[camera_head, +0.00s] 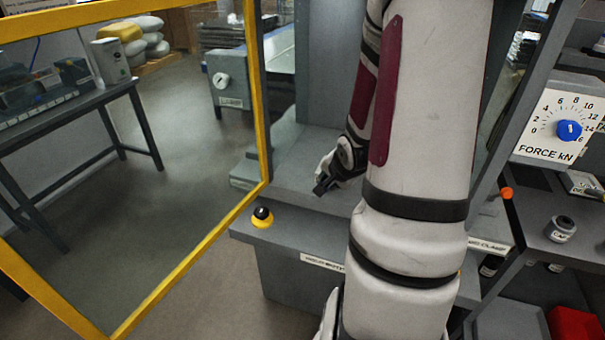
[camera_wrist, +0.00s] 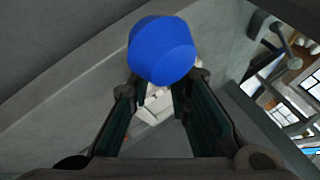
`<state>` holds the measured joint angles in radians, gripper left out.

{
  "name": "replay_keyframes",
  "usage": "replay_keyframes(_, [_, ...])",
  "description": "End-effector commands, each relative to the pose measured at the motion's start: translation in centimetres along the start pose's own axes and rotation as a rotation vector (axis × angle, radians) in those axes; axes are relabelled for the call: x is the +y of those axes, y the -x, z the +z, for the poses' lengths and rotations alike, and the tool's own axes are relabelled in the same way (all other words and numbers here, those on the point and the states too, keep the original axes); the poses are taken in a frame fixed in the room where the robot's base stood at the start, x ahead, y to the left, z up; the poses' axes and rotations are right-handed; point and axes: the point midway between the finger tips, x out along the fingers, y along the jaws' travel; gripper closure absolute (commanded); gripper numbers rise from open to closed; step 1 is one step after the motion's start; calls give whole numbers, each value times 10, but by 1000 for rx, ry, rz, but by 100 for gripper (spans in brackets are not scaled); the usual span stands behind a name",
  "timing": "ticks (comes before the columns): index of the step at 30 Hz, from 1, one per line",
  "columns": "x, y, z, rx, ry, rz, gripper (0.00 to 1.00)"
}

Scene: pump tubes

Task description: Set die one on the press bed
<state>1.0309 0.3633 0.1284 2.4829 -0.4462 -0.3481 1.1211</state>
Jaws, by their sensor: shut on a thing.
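In the wrist view my gripper (camera_wrist: 158,86) has its two dark fingers on either side of a blue, rounded, faceted thing (camera_wrist: 161,48), and is shut on it. I cannot read a label on it, so I cannot tell for sure that it is die one. A small pale piece (camera_wrist: 156,102) shows between the fingers; what it belongs to is unclear. In the head view my gripper (camera_head: 325,182) is over the grey press bed (camera_head: 300,150), partly behind my arm. The blue thing cannot be made out there.
A yellow-framed clear guard (camera_head: 257,95) stands left of the press. A black-and-yellow button (camera_head: 262,216) sits on the front ledge (camera_head: 300,232). At right are a force dial with a blue knob (camera_head: 569,130) and a shelf with a small jar (camera_head: 560,229). My arm hides much of the press.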

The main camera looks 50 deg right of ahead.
Motion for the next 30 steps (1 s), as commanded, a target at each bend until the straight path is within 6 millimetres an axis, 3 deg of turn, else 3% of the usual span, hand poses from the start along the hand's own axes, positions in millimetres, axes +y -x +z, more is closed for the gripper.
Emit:
replay_keyframes(9, [-55,-46,-13,0,5,-8,100])
replay_keyframes(16, [-83,-71,-21,0,3,-6,100])
replay_keyframes(23, [-91,-79,-23,0,2,-4,100])
replay_keyframes(30, [-78,-100,-14,-2,2,-2,100])
